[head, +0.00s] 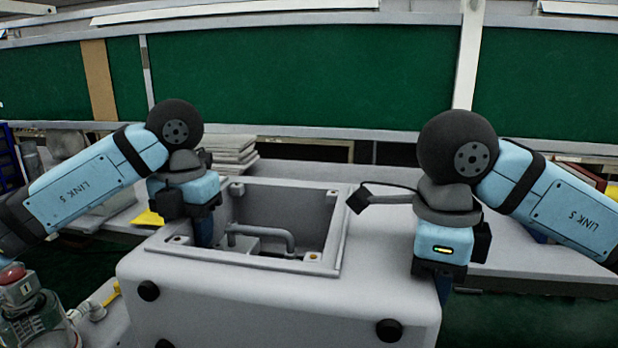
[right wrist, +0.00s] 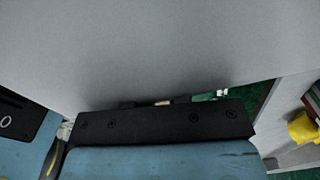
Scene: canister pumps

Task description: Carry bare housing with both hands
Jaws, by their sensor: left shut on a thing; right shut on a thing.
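The bare housing (head: 270,297) is a big light-grey box with rounded edges and black round knobs on its front face. Its top has a rectangular opening with a bent grey pipe (head: 262,235) inside. My left gripper (head: 204,232) is shut on the housing at the left rim of the opening, one finger showing there. My right gripper (head: 444,285) is shut on the housing at its right end; its fingertips are mostly hidden. In the right wrist view the grey housing wall (right wrist: 160,50) fills the top, right above the gripper body.
A grey worktable (head: 530,262) stretches behind the housing, with a stack of flat grey boards (head: 230,150) at the back. A machine with a red button (head: 14,276) stands at the lower left. A yellow item (head: 148,218) lies behind the left arm. Dark green floor shows at lower right.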

